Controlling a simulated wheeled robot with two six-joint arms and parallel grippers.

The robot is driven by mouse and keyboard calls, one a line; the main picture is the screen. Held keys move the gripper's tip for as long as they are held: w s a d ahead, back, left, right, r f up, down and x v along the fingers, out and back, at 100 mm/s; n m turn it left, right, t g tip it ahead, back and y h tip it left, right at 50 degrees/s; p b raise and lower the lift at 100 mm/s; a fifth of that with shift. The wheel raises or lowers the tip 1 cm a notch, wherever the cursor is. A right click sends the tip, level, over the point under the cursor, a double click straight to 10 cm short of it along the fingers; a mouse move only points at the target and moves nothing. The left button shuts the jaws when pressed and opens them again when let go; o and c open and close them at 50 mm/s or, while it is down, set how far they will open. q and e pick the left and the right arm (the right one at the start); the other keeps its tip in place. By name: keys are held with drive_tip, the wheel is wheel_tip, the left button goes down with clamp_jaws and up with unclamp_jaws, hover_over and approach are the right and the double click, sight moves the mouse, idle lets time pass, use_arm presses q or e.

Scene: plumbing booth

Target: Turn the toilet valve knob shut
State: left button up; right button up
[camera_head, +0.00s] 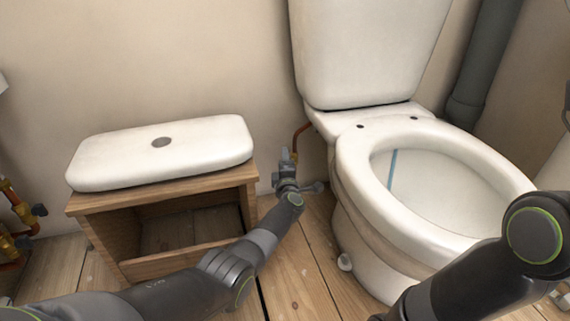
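My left arm reaches in from the lower left, and its gripper (285,158) is at the wall between the wooden cabinet and the toilet (350,215). The gripper is small and seen from behind, so I cannot tell whether its fingers are open or shut. A copper supply pipe (301,129) runs from under the tank towards the gripper. The toilet valve knob is not clearly visible; the gripper and wrist cover that spot, and I cannot tell whether they touch it. My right arm crosses the lower right corner; its gripper is out of the picture.
A white tank lid (160,152) lies on a low open wooden cabinet (165,198) left of my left gripper. Copper pipes with a dark-handled valve (38,210) are at the far left. A grey drain pipe (485,60) stands behind the toilet. Some plank floor (300,270) is clear.

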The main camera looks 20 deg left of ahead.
use_arm(q)
drive_tip(key=c, duration=1)
drive_tip(key=shift+m, duration=0.3)
drive_tip(key=shift+a+m+t, duration=0.1)
drive_tip(key=shift+m+t, duration=0.3)
drive_tip(key=shift+t, duration=0.2)
drive_tip(key=shift+y, duration=0.3)
drive_tip(key=shift+m+t, duration=0.4)
drive_tip(key=o, duration=1)
drive_tip(key=shift+s, duration=0.1)
